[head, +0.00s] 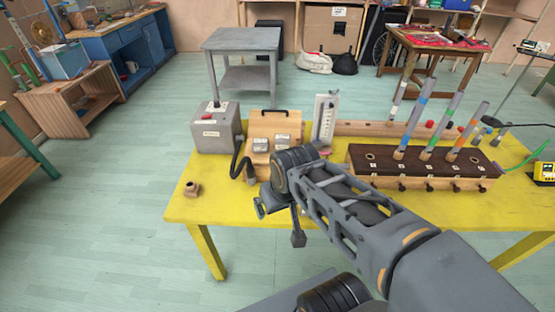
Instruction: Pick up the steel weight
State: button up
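I cannot pick out a steel weight for certain in the head view. A small brownish block (192,190) sits alone near the left front edge of the yellow table (225,208). My gripper (279,222) hangs at the table's front edge, to the right of that block and apart from it. Its two fingers stand apart with nothing visible between them, so it looks open. My arm comes in from the lower right and hides part of the table.
A grey box (216,128) and a wooden box with a black handle (272,128) stand behind the gripper, with a black hose between. A white gauge panel (325,119) stands right of them. A long block with coloured tubes (420,166) fills the right side. The front left tabletop is mostly clear.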

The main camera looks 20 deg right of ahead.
aim_at(259, 145)
jog(key=z, duration=0.3)
jog(key=k, duration=0.3)
jog(key=u, duration=1.2)
jog(key=i, duration=1.05)
jog(key=z, duration=0.4)
